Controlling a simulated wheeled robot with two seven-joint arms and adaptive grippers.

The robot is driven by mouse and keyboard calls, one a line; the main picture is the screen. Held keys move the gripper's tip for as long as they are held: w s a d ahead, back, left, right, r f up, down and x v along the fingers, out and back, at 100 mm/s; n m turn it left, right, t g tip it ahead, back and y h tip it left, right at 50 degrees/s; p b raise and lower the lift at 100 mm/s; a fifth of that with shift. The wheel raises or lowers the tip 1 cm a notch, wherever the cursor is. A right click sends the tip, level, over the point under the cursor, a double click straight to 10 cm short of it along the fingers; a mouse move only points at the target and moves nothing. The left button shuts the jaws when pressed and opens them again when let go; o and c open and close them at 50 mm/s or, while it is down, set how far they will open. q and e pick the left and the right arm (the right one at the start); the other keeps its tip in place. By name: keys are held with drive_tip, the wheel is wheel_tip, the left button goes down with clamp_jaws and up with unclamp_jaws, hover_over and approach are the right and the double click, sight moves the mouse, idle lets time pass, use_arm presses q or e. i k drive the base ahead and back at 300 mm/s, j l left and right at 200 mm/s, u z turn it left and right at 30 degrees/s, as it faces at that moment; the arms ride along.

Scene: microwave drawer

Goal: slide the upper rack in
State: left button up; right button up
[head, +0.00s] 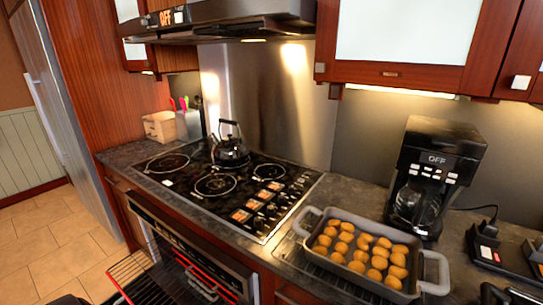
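The oven (190,250) below the cooktop is open at the front, at the lower left of the head view. A wire rack (128,268) with red edging sticks out of it toward me. Its near part is cut off by the bottom edge of the picture. More dark bars and a red edge show inside the opening, but I cannot clearly tell the upper rack from a lower one. Dark shapes at the bottom left and bottom right edges may be parts of my arms. No fingertips of either gripper show.
A grey baking dish (308,226) of round golden pieces stands on a wire rack on the counter. Behind it is a black coffee maker (425,170). A kettle (230,146) sits on the cooktop (190,195). Tiled floor (60,245) is clear at left.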

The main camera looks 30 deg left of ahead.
sight(124, 297)
drive_tip(key=u, duration=2.55)
